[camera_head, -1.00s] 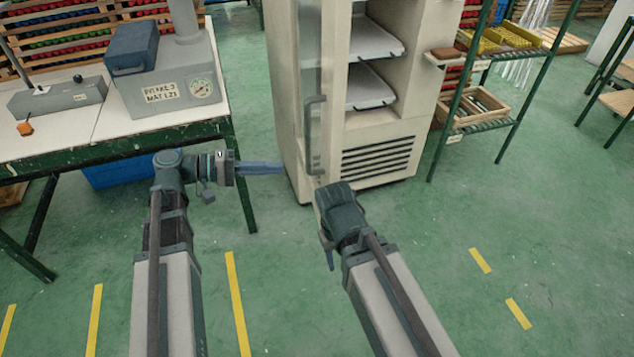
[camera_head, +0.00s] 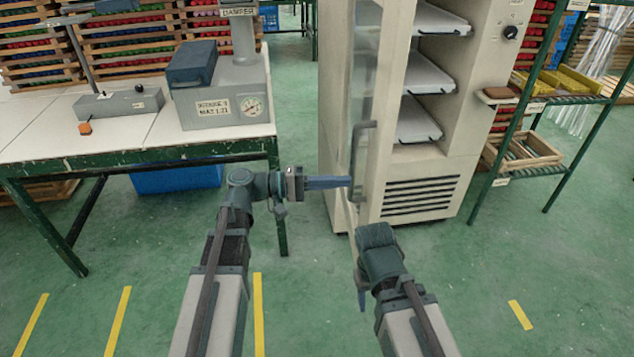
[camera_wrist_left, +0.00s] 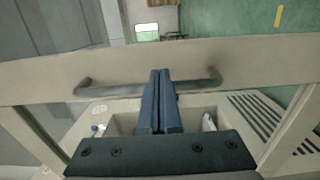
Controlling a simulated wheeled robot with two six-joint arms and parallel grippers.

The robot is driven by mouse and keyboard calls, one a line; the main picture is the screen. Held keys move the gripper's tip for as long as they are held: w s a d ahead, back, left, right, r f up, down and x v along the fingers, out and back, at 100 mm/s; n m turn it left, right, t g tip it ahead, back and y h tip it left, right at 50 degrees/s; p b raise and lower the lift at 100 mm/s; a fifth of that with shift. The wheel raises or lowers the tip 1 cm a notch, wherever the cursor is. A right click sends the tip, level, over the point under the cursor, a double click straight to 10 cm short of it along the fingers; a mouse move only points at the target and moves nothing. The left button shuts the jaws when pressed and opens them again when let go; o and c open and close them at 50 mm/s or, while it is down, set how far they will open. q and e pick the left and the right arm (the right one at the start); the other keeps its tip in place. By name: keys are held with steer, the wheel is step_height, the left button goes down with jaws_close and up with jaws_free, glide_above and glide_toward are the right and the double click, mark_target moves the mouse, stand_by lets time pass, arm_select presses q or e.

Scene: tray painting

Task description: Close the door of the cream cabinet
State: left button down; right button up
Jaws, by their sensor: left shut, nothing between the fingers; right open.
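The cream cabinet (camera_head: 440,165) stands ahead with its front open, showing white shelf trays inside. Its glazed door (camera_head: 366,75) stands open on the left side, with a dark bar handle (camera_head: 356,155) along its edge. My left gripper (camera_head: 346,182) is shut and empty, its fingers pointing right at the lower end of the handle. In the left wrist view the shut fingers (camera_wrist_left: 160,85) overlap the middle of the handle (camera_wrist_left: 110,91); I cannot tell if they touch it. My right gripper (camera_head: 360,295) is low in front of the cabinet, its fingers mostly hidden.
A workbench (camera_head: 130,155) with a grey press (camera_head: 220,95) stands at the left, and a blue bin (camera_head: 178,179) sits under it. A green rack (camera_head: 545,140) with yellow trays and a wooden crate stands right of the cabinet. The floor in front is clear.

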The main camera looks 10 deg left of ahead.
mark_target(371, 180)
arm_select(q)
steer(key=shift+x, duration=2.35)
